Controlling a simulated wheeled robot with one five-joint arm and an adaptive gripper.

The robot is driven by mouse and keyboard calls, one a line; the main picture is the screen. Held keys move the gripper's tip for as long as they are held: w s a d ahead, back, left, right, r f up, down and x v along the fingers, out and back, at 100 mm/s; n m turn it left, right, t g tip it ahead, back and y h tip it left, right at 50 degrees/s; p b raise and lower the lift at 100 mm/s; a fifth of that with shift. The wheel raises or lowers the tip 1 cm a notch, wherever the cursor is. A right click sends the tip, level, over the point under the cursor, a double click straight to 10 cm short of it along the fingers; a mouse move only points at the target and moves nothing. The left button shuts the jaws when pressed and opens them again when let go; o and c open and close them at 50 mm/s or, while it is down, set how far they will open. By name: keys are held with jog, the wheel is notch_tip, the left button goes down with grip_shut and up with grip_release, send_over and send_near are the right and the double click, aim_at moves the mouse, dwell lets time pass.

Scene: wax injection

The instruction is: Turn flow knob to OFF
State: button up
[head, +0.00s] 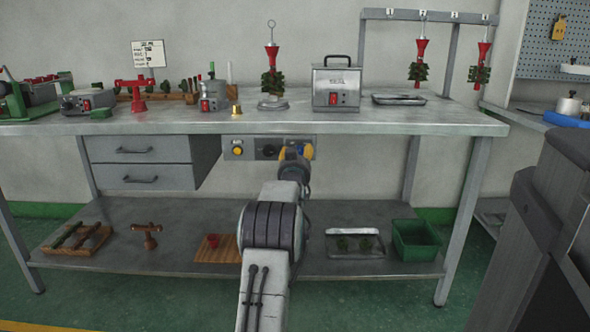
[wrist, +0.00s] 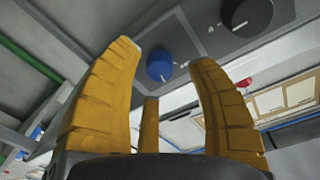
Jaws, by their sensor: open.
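A grey control panel (head: 251,143) sits under the front edge of the workbench. It carries a yellow button (head: 237,151), a black round knob (head: 267,152) and a blue knob (wrist: 160,64). The black knob also shows at the top of the wrist view (wrist: 246,16). No label tells me which is the flow knob. My gripper (wrist: 165,56) is open, its yellow fingers spread on either side of the blue knob as seen in the wrist view. No contact is visible. In the head view my gripper (head: 292,153) covers most of the panel's right part.
The workbench top (head: 190,122) above holds wax tools, small machines and hanging trees. A drawer unit (head: 140,162) is left of the panel. The lower shelf (head: 185,235) holds a wooden board (head: 208,250), a tray (head: 345,254) and a green bin (head: 414,240).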

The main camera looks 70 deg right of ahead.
jog(key=v, duration=1)
jog(key=shift+o, duration=0.2)
